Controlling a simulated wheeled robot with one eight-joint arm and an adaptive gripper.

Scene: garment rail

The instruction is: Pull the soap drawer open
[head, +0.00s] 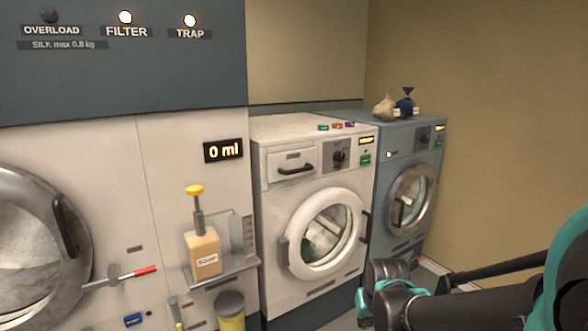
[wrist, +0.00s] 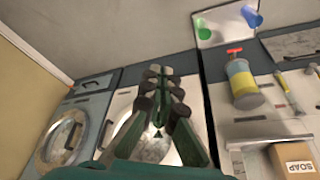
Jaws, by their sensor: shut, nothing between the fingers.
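The soap drawer (head: 281,161) is at the upper left of the white washing machine's front in the head view. Its front looks flush with the panel, and a dark bar handle (head: 296,169) runs across it. My gripper (head: 366,300) is at the lower right in the head view, well below and to the right of the drawer, apart from it. In the wrist view my gripper (wrist: 160,80) has its fingers together and empty, in front of the white machine's round door (wrist: 152,140). I cannot make out the drawer in the wrist view, which shows the room upside down.
A blue-grey machine (head: 385,150) stands right of the white one, with two small bags (head: 395,103) on top. On the left, a shelf (head: 222,270) carries a soap pump bottle (head: 203,250). A yellow-banded container (head: 230,310) is below it. Small coloured items (head: 337,125) lie on the white machine.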

